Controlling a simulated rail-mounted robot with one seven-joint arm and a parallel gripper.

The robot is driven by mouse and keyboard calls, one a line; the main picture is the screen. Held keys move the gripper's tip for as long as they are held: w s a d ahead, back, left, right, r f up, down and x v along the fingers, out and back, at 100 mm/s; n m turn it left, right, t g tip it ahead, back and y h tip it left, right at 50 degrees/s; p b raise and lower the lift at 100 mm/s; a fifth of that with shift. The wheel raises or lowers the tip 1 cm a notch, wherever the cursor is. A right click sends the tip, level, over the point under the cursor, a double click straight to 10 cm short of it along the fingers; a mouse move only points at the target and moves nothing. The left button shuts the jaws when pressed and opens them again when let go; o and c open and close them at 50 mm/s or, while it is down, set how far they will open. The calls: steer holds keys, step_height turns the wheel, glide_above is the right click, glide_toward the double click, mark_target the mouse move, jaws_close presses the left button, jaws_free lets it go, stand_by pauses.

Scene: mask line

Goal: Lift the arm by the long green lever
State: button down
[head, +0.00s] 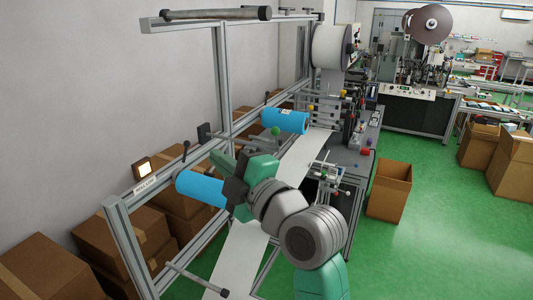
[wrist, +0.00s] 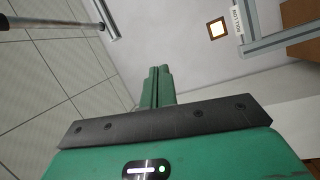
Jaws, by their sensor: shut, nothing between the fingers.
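My gripper (head: 219,160) is over the frame of the mask line in the head view, between two blue rolls. Its green fingers are together and empty; they also show in the wrist view (wrist: 158,72), pointing away from the camera. A green ball knob (head: 275,131) shows just above and right of my gripper, near the far blue roll (head: 285,121). A long lever under the knob cannot be made out; my gripper and wrist may hide part of it. Which part is the arm to be lifted is unclear. No green lever shows in the wrist view.
The near blue roll (head: 200,188) is close to my gripper. A metal frame (head: 124,238) with a lit button (head: 144,168) stands at left, and the button shows in the wrist view (wrist: 217,29). A white web (head: 240,262) runs below. Cardboard boxes (head: 145,228) stand along the wall.

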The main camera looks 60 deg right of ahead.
mark_target(276, 139)
steer(key=s+d+f+n, duration=0.1)
steer(key=s+d+f, duration=0.1)
steer(key=s+d, duration=0.1)
steer(key=s+d+f+n+g+b, duration=0.1)
steer(key=s+d+f, duration=0.1)
steer(key=d, duration=0.4)
steer(key=s+d+f+n+h, duration=0.1)
steer(key=s+d+f, duration=0.1)
steer(key=d, duration=0.3)
steer(key=shift+s+b, duration=0.3)
steer(key=shift+s, duration=0.55)
steer(key=shift+f, duration=0.1)
steer(key=shift+w+d+r+p, duration=0.2)
steer(key=shift+w+d+p, duration=0.6)
steer(key=shift+w+d, duration=0.6)
steer(key=shift+w+d+r+p, duration=0.25)
steer(key=shift+w+d+p, duration=0.5)
steer(key=shift+w+d, duration=0.6)
steer(key=shift+w+d+r+p, duration=0.2)
steer(key=shift+w+d+p, duration=0.75)
steer(key=shift+w, duration=0.65)
steer(key=shift+d, duration=0.2)
